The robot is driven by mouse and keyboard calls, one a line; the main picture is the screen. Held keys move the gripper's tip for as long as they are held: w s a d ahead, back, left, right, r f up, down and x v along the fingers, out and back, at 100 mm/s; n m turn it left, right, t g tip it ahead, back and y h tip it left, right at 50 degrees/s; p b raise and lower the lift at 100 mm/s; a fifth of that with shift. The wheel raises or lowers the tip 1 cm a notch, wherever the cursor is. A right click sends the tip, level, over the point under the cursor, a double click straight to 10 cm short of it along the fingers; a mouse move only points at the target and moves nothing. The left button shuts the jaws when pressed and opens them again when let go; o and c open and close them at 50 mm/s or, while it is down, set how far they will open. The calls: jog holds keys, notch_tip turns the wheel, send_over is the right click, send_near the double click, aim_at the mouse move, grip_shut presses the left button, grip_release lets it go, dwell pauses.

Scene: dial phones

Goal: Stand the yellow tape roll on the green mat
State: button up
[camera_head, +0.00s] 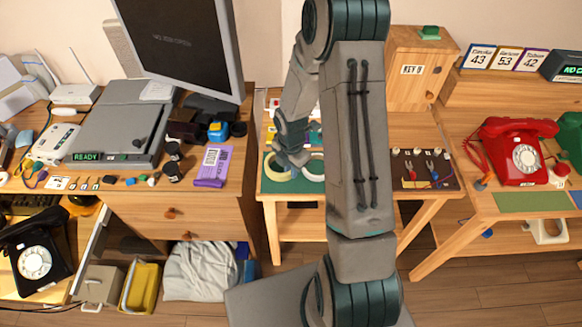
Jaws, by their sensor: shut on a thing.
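My gripper (290,160) is low over the middle table, its fingers at the rim of the pale yellow tape roll (275,173). It is shut on this roll. The roll looks to lie flat or nearly so at the dark teal mat (272,187); I cannot tell whether it touches the mat. A whiter roll (314,166) lies just right, partly hidden by my arm. A plain green mat (530,202) lies bare at the front of the right table, below the red phone. The fingertips are too small to see clearly.
The red phone (512,150) and a green phone (572,138) stand behind the green mat. A blue mat (577,198) adjoins it on the right. A dark board with pliers (422,170) lies between the tables' work areas. A wooden cabinet (418,70) stands behind.

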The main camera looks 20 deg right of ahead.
jog(key=shift+f, duration=0.2)
jog(key=o, duration=0.8)
jog(key=shift+r, duration=0.1)
notch_tip(320, 180, up, 12)
jog(key=shift+s+a+r+m+t, duration=0.55)
jog(key=shift+s+r+m, duration=2.45)
jog(key=shift+m, duration=0.9)
jog(key=shift+s+a+r+m+t, duration=0.5)
jog(key=shift+s+r+m, duration=2.5)
jog(key=shift+m, duration=0.9)
jog(key=shift+s+a+r+m+t, duration=0.55)
jog(key=shift+s+r+m, duration=2.1)
jog(key=shift+s+m, duration=1)
